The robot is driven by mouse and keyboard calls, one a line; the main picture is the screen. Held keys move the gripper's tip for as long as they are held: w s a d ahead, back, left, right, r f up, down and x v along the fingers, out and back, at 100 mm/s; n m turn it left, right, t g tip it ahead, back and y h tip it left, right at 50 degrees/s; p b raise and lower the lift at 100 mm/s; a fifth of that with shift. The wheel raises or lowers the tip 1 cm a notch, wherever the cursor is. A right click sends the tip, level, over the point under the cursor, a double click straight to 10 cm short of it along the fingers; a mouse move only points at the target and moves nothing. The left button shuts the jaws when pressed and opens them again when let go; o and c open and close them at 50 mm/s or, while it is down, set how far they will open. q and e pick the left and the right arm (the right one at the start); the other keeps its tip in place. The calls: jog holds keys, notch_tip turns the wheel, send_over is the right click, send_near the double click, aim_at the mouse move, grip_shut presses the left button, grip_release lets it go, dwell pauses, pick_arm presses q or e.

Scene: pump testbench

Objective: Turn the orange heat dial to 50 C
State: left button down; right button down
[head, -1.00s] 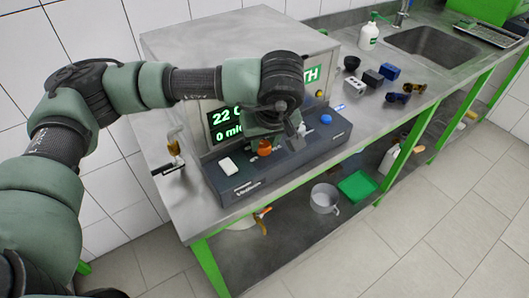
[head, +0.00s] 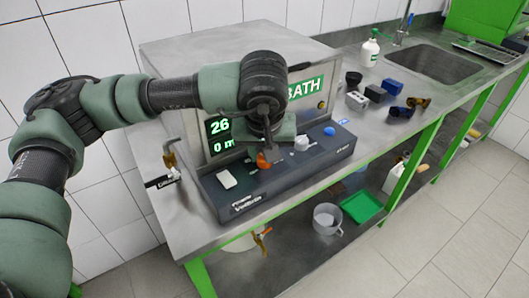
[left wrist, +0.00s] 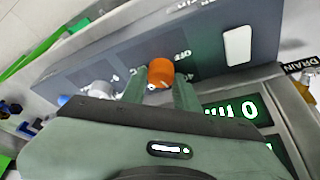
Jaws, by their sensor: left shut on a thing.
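The orange heat dial (head: 264,160) sits on the sloping dark control panel (head: 242,199) of the bath unit. My left gripper (head: 268,150) reaches down over it and is shut on it. In the left wrist view the orange dial (left wrist: 161,72) is between the two fingers of my left gripper (left wrist: 160,88). The green display (head: 219,133) is partly hidden by my arm. It shows a number starting with 26 above a line starting with 0. My right gripper is not in view.
A white rocker switch (head: 226,179) is left of the dial. A pale grey knob (head: 301,143) and a blue button (head: 329,131) are to its right. A brass tap (head: 169,158) is on the bath's left side. Small blocks and a white bottle (head: 369,48) stand on the counter at right.

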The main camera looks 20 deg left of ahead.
pick_arm(q)
jog(key=c, duration=1.1)
grip_release()
jog(key=shift+o, duration=0.2)
jog(key=shift+r, duration=0.1)
jog(key=shift+s+d+r, duration=0.1)
jog(key=shift+s+r, duration=0.05)
jog(key=shift+r, duration=0.15)
jog(key=p+v, duration=0.3)
jog(key=v, duration=0.4)
jog(key=shift+s, duration=0.1)
